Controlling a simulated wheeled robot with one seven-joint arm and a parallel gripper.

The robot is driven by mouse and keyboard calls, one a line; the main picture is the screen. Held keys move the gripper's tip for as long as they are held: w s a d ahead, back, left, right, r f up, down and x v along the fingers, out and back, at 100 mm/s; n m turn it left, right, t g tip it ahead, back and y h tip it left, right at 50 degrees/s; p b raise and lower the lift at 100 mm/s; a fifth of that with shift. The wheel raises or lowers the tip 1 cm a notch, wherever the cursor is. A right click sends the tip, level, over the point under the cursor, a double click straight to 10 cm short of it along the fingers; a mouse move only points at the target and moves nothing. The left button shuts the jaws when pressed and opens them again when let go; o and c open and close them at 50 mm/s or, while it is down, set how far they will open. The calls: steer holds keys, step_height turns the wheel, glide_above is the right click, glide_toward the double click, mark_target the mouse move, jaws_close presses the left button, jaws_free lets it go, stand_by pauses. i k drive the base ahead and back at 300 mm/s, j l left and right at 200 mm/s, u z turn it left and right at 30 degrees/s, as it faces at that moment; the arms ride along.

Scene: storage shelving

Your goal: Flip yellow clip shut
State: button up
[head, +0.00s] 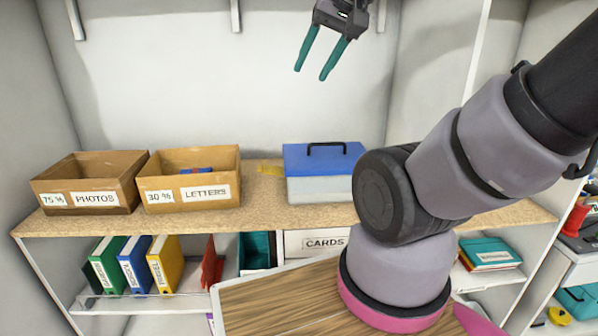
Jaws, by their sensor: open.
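A box with a blue lid (300,160) and a pale body (318,191) stands on the shelf top. Its lid looks closed and has a dark handle (326,147). My arm covers the area just right of the box.
Open cardboard boxes marked PHOTOS (95,199) and LETTERS (205,192) stand left of the blue box. The speckled shelf top (265,213) is clear in front of the boxes.

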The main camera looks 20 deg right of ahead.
mark_target(268, 169)
steer(key=i+j+z, duration=0.2)
steer(key=j+z, duration=0.15)
steer(key=j, duration=0.25)
steer(key=i+j+z, duration=0.2)
steer(key=j, duration=0.15)
steer(key=k+j+z, duration=0.25)
steer(key=j+z, duration=0.15)
steer(key=k+j+z, duration=0.55)
steer(key=z, duration=0.3)
steer(key=k+z, duration=0.4)
steer(key=i, duration=0.4)
